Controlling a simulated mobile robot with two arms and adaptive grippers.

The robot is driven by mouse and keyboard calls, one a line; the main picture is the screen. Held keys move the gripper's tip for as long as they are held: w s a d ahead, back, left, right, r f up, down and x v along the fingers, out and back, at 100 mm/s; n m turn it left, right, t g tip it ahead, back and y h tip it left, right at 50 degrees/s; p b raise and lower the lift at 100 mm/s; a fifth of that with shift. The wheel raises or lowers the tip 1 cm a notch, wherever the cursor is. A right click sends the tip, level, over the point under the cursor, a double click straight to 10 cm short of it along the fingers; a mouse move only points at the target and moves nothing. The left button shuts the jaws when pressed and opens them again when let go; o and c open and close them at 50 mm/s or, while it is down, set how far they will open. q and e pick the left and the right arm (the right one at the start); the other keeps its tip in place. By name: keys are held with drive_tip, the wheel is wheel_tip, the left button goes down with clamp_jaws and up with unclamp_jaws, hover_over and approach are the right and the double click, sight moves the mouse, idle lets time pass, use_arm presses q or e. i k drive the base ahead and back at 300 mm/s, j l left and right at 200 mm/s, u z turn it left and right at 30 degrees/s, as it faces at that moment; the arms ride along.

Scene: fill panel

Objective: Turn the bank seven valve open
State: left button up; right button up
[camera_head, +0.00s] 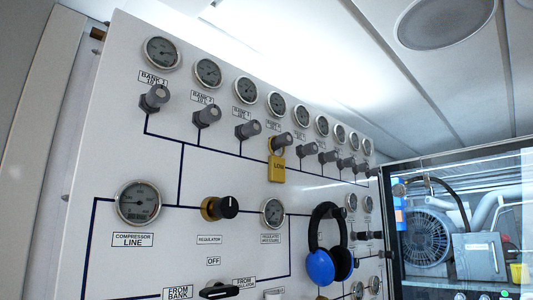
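A white fill panel (85,150) carries a sloping row of grey bank valve knobs, each below a round gauge. The labels for bank 1 to bank 3 can be read at the left; those farther right are too small. Going by place in the row, the bank seven valve (345,163) is a small grey knob toward the right end, close between its neighbours. Its open or shut position cannot be told. Neither of my grippers is in view.
A yellow padlock (277,168) hangs on a valve left of bank seven. Blue headphones (321,262) hang on the panel below. A black and brass regulator knob (226,207) sticks out lower left. A window (465,225) at the right shows machinery.

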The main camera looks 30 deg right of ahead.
sight(349, 162)
drive_tip(key=z, duration=1.4)
drive_tip(key=i+l+u, duration=0.15)
drive_tip(key=i+l, duration=0.15)
drive_tip(key=i+l+u, duration=0.2)
drive_tip(key=l, duration=0.35)
drive_tip(key=i, duration=0.1)
